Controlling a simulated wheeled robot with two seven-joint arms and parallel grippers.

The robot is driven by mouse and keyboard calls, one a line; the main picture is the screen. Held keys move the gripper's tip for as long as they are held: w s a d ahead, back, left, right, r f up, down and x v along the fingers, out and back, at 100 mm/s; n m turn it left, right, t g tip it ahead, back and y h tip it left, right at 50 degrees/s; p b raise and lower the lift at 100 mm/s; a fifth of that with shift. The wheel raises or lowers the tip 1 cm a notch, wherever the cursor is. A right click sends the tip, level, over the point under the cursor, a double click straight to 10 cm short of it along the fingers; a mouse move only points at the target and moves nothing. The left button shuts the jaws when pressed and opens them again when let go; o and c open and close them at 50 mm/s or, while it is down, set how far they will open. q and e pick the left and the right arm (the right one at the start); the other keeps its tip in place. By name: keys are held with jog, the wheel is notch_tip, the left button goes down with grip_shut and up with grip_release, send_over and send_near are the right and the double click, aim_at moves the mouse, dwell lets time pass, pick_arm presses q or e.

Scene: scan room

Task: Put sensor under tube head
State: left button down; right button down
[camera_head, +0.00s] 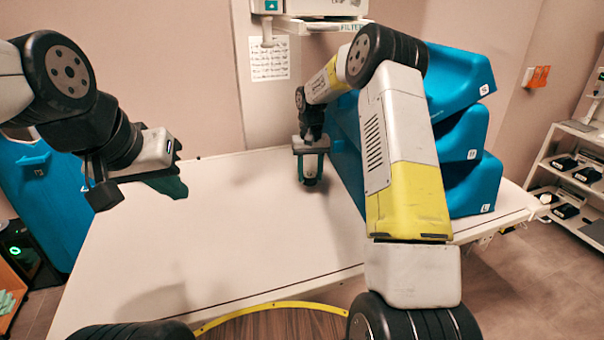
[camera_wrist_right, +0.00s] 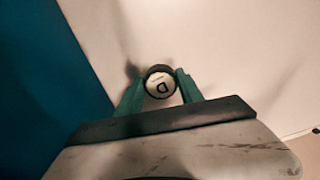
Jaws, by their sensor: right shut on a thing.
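The sensor (camera_wrist_right: 161,86) is a small round dark-rimmed piece with a white face and a letter D in the right wrist view. My right gripper (camera_wrist_right: 160,90) is shut on it, with a green finger on each side. In the head view my right gripper (camera_head: 311,180) points down over the far part of the white table (camera_head: 240,220); the sensor is hard to make out there. The tube head (camera_head: 312,8) is at the top, partly cut off by the frame. My left gripper (camera_head: 170,187) is above the table's left side; its finger gap is not clear.
Blue wedge-shaped cushions (camera_head: 465,130) are stacked at the table's right, close to my right arm. A shelf (camera_head: 570,170) with small dark items stands at the far right. A blue panel (camera_head: 40,190) is at the left. The table's middle is clear.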

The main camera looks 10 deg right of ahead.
aim_at(310, 174)
jog(key=shift+w, duration=0.45)
jog(key=shift+f, duration=1.75)
jog(key=shift+f, duration=0.15)
jog(key=c, duration=0.7)
grip_release()
jog(key=shift+c, duration=0.2)
notch_tip(310, 174, up, 8)
jog(key=shift+f, duration=0.1)
